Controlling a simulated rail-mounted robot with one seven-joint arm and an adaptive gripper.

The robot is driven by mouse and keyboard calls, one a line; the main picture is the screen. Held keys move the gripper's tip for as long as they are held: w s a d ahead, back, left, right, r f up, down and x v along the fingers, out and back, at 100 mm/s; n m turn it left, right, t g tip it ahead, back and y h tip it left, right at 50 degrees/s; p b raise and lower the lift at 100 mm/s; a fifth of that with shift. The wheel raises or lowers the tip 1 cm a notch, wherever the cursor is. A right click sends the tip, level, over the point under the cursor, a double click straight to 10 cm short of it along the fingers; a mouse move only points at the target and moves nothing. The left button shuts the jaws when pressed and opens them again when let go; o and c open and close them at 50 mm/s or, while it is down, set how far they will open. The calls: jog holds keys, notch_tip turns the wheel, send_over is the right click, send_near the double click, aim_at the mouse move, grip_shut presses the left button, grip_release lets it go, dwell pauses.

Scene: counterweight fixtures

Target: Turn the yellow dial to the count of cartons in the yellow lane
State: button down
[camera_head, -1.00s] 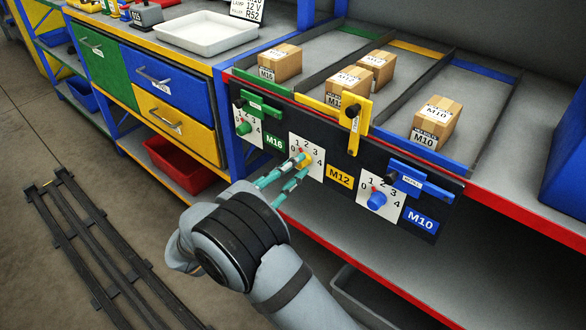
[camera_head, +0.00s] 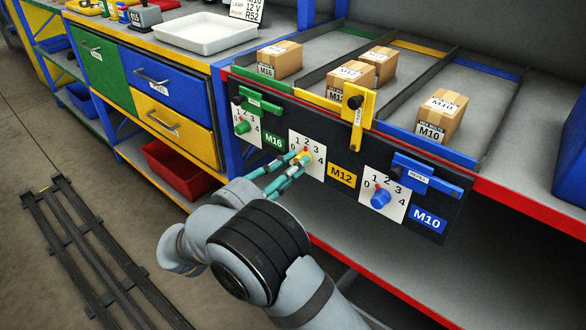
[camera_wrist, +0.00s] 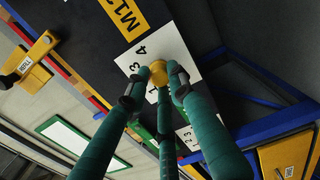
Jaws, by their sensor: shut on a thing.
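The yellow dial (camera_head: 304,157) sits on a white number plate beside the yellow M12 label (camera_head: 342,174). My gripper (camera_head: 299,161) has its teal fingers closed around the dial's sides. The wrist view shows the yellow dial (camera_wrist: 157,72) between the dark fingertips of my gripper (camera_wrist: 156,84). A small red mark shows at the dial's upper edge in the head view, near the 2, but its exact setting is hard to tell. The yellow lane holds two cartons, a front one (camera_head: 349,77) and one behind it (camera_head: 381,64).
A green dial (camera_head: 241,127) is at left and a blue dial (camera_head: 380,199) at right. A yellow lever (camera_head: 358,118) hangs in front of the yellow lane, and a blue lever (camera_head: 425,177) is above the blue dial. A red bin (camera_head: 178,170) is on the lower shelf.

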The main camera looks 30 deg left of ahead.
dwell(0.4)
jog(key=c, duration=1.5)
grip_release()
jog(key=shift+s, duration=0.1)
jog(key=s, duration=0.8)
jog(key=s+a, duration=0.1)
jog(key=s, duration=0.2)
jog(key=shift+s, duration=0.4)
jog(key=w, duration=0.8)
jog(key=w+d, duration=0.1)
jog(key=w, duration=0.3)
